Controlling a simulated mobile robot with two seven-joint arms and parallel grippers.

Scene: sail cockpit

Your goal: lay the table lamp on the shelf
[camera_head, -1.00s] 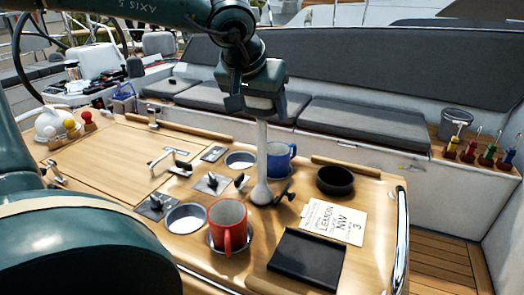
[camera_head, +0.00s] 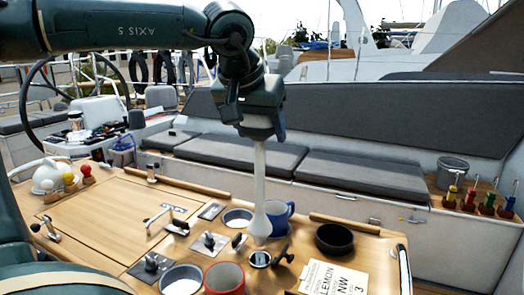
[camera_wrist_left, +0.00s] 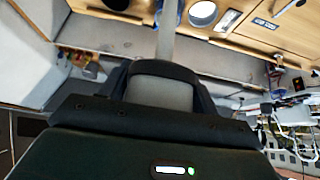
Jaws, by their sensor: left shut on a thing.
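The table lamp (camera_head: 259,185) is a pale lamp with a slim stem that flares to a rounded lower end. It hangs upright from my left gripper (camera_head: 261,136), which is shut on its top. Its lower end is just above a small round fitting (camera_head: 259,258) in the wooden table. In the left wrist view, its pale stem (camera_wrist_left: 167,40) runs up from between the jaws. A wooden ledge (camera_head: 483,211) at the right may be the shelf, but I cannot tell for sure. My right gripper is not in view.
The table holds a blue mug (camera_head: 280,218), a red mug (camera_head: 225,279), a dark round bowl (camera_head: 334,238) and a lettered card (camera_head: 330,280). A bucket (camera_head: 453,172) and several colour-topped items stand on the right ledge. Cushioned benches (camera_head: 240,155) lie behind the table.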

